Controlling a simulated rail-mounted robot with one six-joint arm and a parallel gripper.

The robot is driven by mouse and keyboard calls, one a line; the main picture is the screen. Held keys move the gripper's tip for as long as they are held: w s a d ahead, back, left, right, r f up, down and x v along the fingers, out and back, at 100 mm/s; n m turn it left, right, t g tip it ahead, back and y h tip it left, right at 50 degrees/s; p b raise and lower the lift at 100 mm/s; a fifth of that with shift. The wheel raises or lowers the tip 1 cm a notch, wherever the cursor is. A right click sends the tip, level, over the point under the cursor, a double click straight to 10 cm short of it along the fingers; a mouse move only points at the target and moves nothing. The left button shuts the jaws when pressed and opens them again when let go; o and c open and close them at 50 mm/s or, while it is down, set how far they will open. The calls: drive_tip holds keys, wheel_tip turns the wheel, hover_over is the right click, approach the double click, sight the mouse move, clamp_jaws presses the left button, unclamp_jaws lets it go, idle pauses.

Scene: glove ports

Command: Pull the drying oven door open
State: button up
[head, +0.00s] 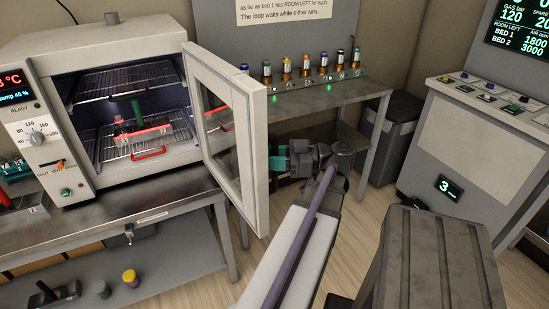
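The drying oven (110,100) stands on a metal bench at the left. Its door (252,160), a pale frame with a glass pane, is swung well open on its right side. The lit chamber shows wire racks (125,80) and a red-handled tray (150,134) with a green item. My gripper (278,161) is at the end of my arm, just right of the door's outer face. Its green-tipped end is close to the door edge; I cannot tell if it touches. Its fingers are too small and partly hidden to read, and the door handle is not visible.
Behind the door, a metal table (345,97) carries a row of small coloured-cap vials (305,66). A grey control console (480,130) stands right, with a dark bin (392,130) beside it. Floor shows between the benches. Bottles (130,278) sit on the lower shelf.

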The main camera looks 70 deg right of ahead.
sight(275, 133)
drive_tip(key=shift+o, duration=0.7)
wheel_tip(275, 133, up, 11)
drive_tip(key=p, duration=1)
drive_tip(key=shift+s+a+f, duration=0.1)
drive_tip(key=shift+s+f, duration=0.05)
drive_tip(key=shift+w+f, duration=0.1)
drive_tip(key=shift+w, duration=0.1)
drive_tip(key=shift+w+d+f, duration=0.1)
drive_tip(key=shift+d+f, duration=0.1)
drive_tip(key=shift+a, duration=0.1)
